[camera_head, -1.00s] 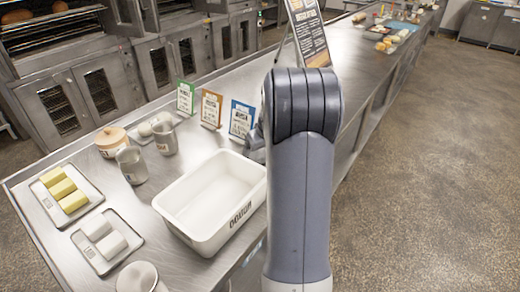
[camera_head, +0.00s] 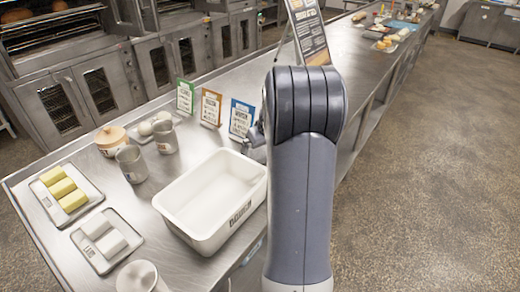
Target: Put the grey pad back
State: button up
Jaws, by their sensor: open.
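I cannot make out a grey pad in the head view; it may be hidden behind my arm. My gripper (camera_head: 254,138) shows only in part, at the left edge of my large grey arm, above the metal counter (camera_head: 150,207) near the blue-framed sign (camera_head: 241,119). The rest of it is hidden behind the arm. I see nothing held in the part that shows.
A white tub (camera_head: 180,226) stands left of my arm. Trays with yellow blocks (camera_head: 62,187) and white blocks (camera_head: 104,236), metal mugs (camera_head: 131,164), a lidded jar (camera_head: 111,140) and small signs (camera_head: 211,108) occupy the counter. A tilted board (camera_head: 308,32) stands behind my arm.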

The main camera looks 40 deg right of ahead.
jog(key=v, duration=1)
jog(key=shift+r+b, duration=0.3)
jog(key=shift+b, duration=0.05)
jog(key=shift+s, duration=0.1)
jog(key=shift+c, duration=0.4)
